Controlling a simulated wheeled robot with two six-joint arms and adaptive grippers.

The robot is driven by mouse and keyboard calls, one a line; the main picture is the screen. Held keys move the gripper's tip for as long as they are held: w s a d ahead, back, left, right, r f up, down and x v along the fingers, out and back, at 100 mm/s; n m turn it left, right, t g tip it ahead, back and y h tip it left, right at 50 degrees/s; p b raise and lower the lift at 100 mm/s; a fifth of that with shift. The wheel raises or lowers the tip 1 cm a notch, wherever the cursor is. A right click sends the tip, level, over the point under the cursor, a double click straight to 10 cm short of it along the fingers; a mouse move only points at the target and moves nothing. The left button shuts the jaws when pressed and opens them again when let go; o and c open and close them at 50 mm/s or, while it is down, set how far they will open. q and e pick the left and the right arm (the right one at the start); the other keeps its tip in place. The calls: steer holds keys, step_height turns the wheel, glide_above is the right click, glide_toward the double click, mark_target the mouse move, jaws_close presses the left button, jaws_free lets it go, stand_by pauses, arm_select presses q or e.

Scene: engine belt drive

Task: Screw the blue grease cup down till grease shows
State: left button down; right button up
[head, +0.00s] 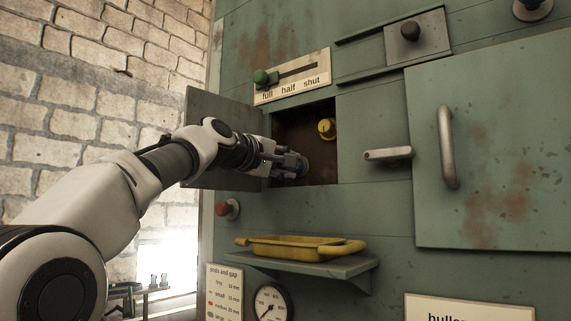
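My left arm comes in from the left, and my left gripper (298,166) is inside the open recess (288,128) in the green panel, at its lower left. A small bluish patch shows at the fingers, with a brass-coloured edge just beyond. It may be the blue grease cup, but the gripper covers most of it and I cannot tell whether the fingers are closed on it. No grease can be made out there. A yellow cup (327,128) sits higher and to the right on the recess's back wall, clear of the gripper. My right gripper is not in view.
The recess's door (226,112) stands open to the left, behind my arm. A slider with a green knob (262,77) sits above. A grey lever (388,154) sticks out at right. Below, a yellow tray (300,247) rests on a shelf (335,267), near a red knob (228,209).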

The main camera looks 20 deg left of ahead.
arm_select(q)
steer(key=m, duration=0.6)
steer(key=shift+r+t+b, duration=0.3)
steer(key=shift+b, duration=0.05)
steer(key=m+b, duration=0.1)
steer(key=m, duration=0.4)
steer(key=shift+m, duration=0.4)
steer(key=shift+f, duration=0.1)
steer(key=c, duration=1.1)
jaws_free()
steer(key=shift+w+d+f, duration=0.1)
steer(key=shift+w, duration=0.15)
steer(key=v, duration=0.7)
steer(key=shift+s, duration=0.4)
